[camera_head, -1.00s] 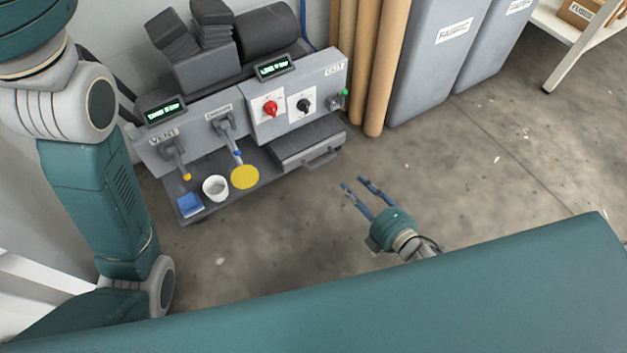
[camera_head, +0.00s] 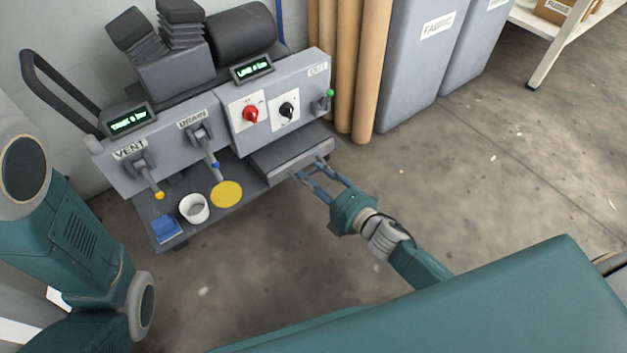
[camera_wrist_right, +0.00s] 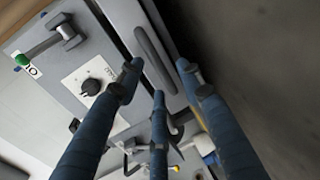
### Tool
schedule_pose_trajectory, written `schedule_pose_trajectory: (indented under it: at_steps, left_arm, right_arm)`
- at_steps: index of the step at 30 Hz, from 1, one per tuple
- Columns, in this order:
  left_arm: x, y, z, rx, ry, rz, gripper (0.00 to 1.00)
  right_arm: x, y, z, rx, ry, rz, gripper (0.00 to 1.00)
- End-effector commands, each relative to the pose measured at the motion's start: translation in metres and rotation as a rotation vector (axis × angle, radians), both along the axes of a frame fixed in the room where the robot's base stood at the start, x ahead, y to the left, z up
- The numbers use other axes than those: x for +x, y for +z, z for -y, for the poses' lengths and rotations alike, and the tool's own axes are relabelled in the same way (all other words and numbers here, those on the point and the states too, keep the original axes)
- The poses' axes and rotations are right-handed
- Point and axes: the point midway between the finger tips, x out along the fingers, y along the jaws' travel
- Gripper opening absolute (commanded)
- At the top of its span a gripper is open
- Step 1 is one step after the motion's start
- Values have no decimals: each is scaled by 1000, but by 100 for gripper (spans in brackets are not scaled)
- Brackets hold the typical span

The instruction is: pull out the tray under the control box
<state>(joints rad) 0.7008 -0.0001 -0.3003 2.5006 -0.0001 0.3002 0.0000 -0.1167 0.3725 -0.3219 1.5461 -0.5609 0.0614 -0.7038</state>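The grey tray (camera_head: 290,160) sits under the control box (camera_head: 279,105), at the right end of the machine's lower shelf. Its handle shows as a dark bar in the right wrist view (camera_wrist_right: 153,55). My right gripper (camera_head: 309,168) is at the tray's front, its blue fingers pointing at the handle. In the right wrist view the fingers (camera_wrist_right: 157,72) are spread, with the handle beyond and between their tips; I cannot tell whether they touch it. The tray looks pushed in. My left arm is at the left edge, but its gripper is out of view.
Brown rolls (camera_head: 372,70) and grey bins (camera_head: 420,60) stand right of the machine. The floor (camera_head: 500,180) at right is clear.

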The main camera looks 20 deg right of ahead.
Motion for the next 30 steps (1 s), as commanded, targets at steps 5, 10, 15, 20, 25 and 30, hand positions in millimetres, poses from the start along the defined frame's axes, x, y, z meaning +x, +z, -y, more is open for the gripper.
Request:
schedule_pose_trajectory:
  at_steps: [5, 10, 15, 20, 25, 30]
  left_arm:
    - [0, -3, 0, 0, 0, 0, 40]
    - [0, -3, 0, 1, 0, 0, 40]
    - [0, -3, 0, 1, 0, 0, 40]
    - [0, -3, 0, 1, 0, 0, 40]
    - [0, -2, 0, 1, 0, 0, 40]
    - [0, 7, 0, 1, 1, -1, 40]
  right_arm:
    - [6, -1, -2, 0, 0, -1, 37]
    - [6, -1, -2, 1, 0, -1, 37]
    - [6, -1, -2, 1, 0, -1, 9]
    - [6, -1, -2, 1, 0, -1, 0]
    - [3, -1, -1, 1, 0, -3, 0]
    - [-17, 0, 5, 2, -2, -5, 0]
